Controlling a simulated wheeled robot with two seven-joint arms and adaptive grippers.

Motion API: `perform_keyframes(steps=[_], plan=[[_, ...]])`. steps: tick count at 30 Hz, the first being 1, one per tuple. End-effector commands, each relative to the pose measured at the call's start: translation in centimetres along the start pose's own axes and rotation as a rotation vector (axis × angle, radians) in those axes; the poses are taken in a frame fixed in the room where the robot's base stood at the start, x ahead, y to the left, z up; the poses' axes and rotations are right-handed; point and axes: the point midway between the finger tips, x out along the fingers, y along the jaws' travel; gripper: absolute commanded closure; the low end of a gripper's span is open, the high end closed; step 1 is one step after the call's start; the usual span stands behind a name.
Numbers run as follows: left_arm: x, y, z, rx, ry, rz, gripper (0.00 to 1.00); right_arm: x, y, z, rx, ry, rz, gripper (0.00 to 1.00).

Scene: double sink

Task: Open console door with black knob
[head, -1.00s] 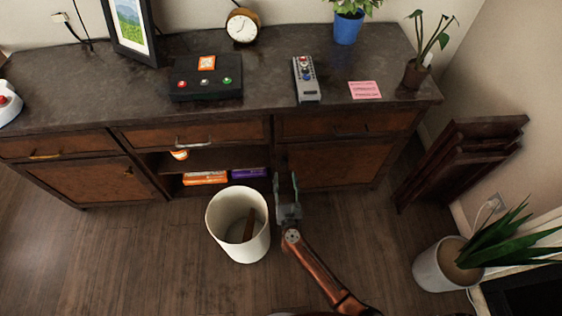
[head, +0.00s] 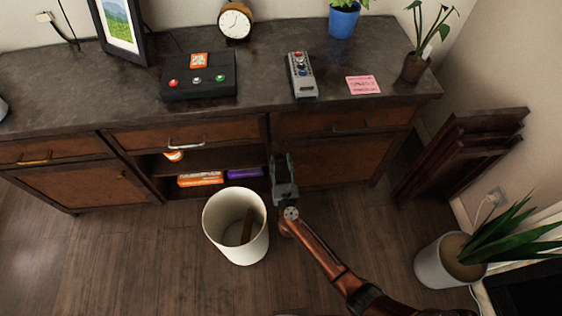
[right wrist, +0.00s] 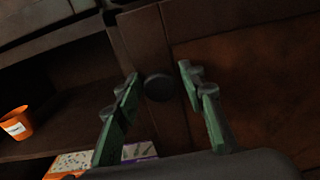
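The wooden console's right door (head: 335,163) is shut. Its round black knob (right wrist: 158,87) shows in the right wrist view near the door's left edge; in the head view my gripper hides it. My right gripper (head: 281,158) is open in front of that edge. In the right wrist view its green-grey fingers (right wrist: 158,85) stand one on each side of the knob, with a gap on both sides. The knob appears near fingertip level; I cannot tell the exact depth. My left gripper is not in view.
A white bin (head: 236,225) stands on the floor just left of my right arm. An open shelf (head: 210,160) with boxes and an orange cup (right wrist: 16,124) lies left of the door. Dark wooden panels (head: 465,150) lean at right, near a potted plant (head: 450,262).

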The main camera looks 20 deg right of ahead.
Motion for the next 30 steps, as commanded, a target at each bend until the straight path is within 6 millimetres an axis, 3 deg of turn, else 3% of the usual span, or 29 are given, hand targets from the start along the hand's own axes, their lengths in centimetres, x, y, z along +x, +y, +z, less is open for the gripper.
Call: perform_keyframes(steps=[15,30], plan=[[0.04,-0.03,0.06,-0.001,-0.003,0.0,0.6,-0.05,-0.03,-0.06,0.0,0.001,0.0,1.0],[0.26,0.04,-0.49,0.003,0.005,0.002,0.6,-0.09,-0.18,-0.13,0.002,0.002,-0.012,1.0]])
